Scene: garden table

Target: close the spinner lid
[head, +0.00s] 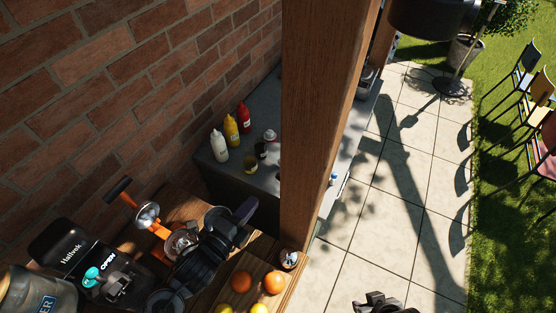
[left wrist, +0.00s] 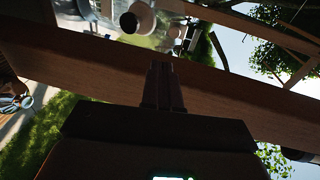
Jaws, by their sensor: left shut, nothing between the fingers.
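I cannot clearly make out the spinner or its lid. A round, shiny rim shows partly behind my left arm in the head view, too covered to tell what it is. My left gripper (head: 243,211) is above the wooden table, near the thick wooden post. In the left wrist view its two fingers (left wrist: 163,85) are together and empty, with a brown beam behind them. My right gripper (head: 378,303) shows only in part at the bottom edge of the head view; I cannot tell whether it is open.
An orange-handled metal tool (head: 148,215) stands on the table, left of my left arm. Oranges (head: 273,282) and lemons lie on a board at the front. Bottles (head: 231,130) stand on a grey counter by the brick wall. The wooden post (head: 325,110) rises right of my left gripper.

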